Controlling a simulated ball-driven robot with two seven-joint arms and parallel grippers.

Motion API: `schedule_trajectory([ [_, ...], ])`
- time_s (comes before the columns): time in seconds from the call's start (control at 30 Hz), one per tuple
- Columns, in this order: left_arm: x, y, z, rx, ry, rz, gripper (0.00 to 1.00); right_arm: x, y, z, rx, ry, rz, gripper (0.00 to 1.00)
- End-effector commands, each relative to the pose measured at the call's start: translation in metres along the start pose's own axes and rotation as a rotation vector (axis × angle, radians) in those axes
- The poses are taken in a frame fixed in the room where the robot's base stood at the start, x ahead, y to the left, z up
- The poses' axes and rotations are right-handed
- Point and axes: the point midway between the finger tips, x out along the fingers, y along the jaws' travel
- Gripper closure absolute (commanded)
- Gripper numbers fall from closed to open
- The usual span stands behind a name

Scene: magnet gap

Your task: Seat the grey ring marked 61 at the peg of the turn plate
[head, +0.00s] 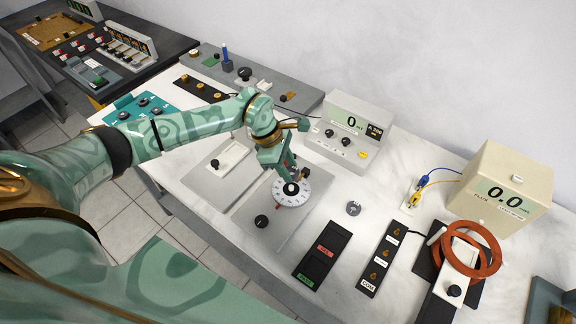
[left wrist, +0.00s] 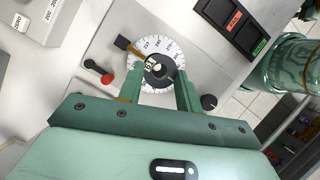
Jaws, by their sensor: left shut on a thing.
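My left gripper (head: 287,178) is low over the white numbered dial of the turn plate (head: 301,200). In the left wrist view the gripper (left wrist: 159,80) is shut on a small dark grey ring (left wrist: 163,78) with a pale label, whose mark is too small to read surely. The ring is over the middle of the dial (left wrist: 152,46). A small metallic round piece (head: 354,208) lies apart on the table to the right. My right gripper is not in view.
A black knob (head: 261,221) is on the plate's base. A meter reading 0 (head: 349,125) stands behind, and a flux meter reading 0.0 (head: 505,192) at right. A black two-slot tray (head: 322,254), a black tray (head: 382,261) and red coils (head: 472,248) stand to the right.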

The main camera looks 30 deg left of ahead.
Motion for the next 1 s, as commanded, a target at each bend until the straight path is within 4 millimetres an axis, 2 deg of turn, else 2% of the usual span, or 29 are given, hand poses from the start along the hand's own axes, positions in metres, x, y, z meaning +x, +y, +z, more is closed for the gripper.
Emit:
schedule_trajectory([
  [0.3, -0.001, 0.001, 0.0, 0.001, 0.001, 0.002, 0.88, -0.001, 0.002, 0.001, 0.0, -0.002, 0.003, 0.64],
  [0.8, 0.036, 0.0, -0.015, -0.002, 0.0, 0.0, 0.88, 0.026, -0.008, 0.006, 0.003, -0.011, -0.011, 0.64],
  [1.0, 0.039, 0.0, -0.016, -0.001, 0.0, 0.001, 0.88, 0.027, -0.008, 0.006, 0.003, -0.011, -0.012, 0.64],
])
